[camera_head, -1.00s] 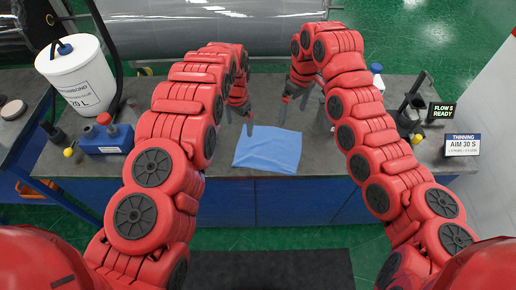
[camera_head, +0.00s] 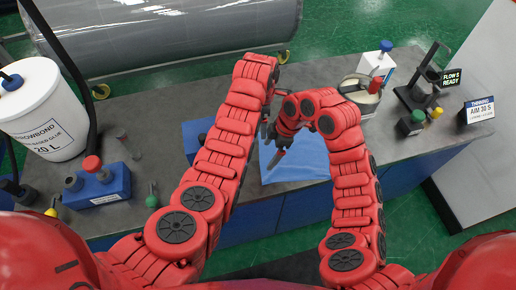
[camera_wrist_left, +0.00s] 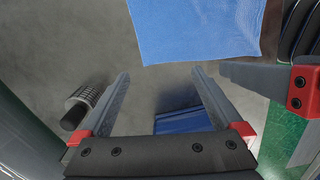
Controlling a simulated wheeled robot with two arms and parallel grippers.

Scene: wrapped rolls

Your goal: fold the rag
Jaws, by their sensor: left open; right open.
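The light blue rag (camera_head: 305,168) lies on the grey bench top, partly covered by my arms in the head view. It looks flat, and a straight edge and corner show at the top of the left wrist view (camera_wrist_left: 195,30). My right gripper (camera_head: 276,152) is open at the rag's left side, its fingers pointing down; I cannot tell if they touch it. My left gripper (camera_wrist_left: 160,76) is open, with bare bench between its fingers and the rag just beyond its tips. In the head view it is largely hidden by the arms.
A darker blue object (camera_head: 194,138) lies left of the rag. A white bucket (camera_head: 42,112) and blue block (camera_head: 98,188) stand left. A white tub (camera_head: 358,97), stand (camera_head: 425,92) and sign (camera_head: 480,109) are right. A large grey roll (camera_head: 170,35) lies behind.

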